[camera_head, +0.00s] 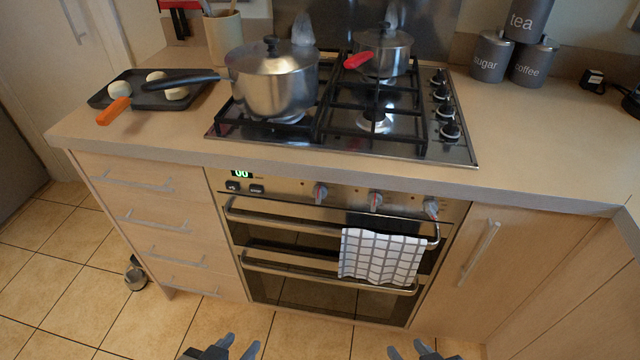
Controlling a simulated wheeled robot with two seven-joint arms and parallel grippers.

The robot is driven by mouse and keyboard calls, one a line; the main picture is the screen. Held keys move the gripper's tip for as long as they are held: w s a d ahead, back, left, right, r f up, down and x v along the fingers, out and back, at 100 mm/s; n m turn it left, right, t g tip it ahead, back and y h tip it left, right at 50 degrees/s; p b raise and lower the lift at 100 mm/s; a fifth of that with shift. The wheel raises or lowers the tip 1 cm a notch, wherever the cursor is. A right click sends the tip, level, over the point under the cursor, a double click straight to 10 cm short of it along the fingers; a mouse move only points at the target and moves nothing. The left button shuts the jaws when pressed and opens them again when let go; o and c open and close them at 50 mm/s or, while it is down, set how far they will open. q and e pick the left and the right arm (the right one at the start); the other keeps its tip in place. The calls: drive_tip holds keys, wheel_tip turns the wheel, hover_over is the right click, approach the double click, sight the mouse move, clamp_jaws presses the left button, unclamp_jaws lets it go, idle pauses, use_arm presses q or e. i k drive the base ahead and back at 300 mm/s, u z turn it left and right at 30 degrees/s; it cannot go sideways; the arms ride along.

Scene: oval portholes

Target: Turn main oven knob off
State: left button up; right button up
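The oven (290,235) is built in under the hob, with a steel control panel. Three knobs sit on the panel: a left knob (320,193), a middle knob (375,200) and a right knob (431,208). The left and middle knobs show red marks. I cannot tell which one is the main oven knob. My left gripper (241,345) is at the bottom edge, below the oven, its fingers apart and empty. My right gripper (407,350) is at the bottom edge to the right, fingers apart and empty. Both are well away from the knobs.
A checked towel (380,257) hangs over the upper oven handle (280,221). A large pot (270,82) and a small pan (383,52) stand on the hob (350,152). A tray (108,92) lies on the left counter. The tiled floor before the oven is clear.

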sight(430, 207)
drive_tip(key=k, duration=1.25)
drive_tip(key=u, duration=0.65)
drive_tip(key=i, duration=1.85)
drive_tip(key=z, duration=1.1)
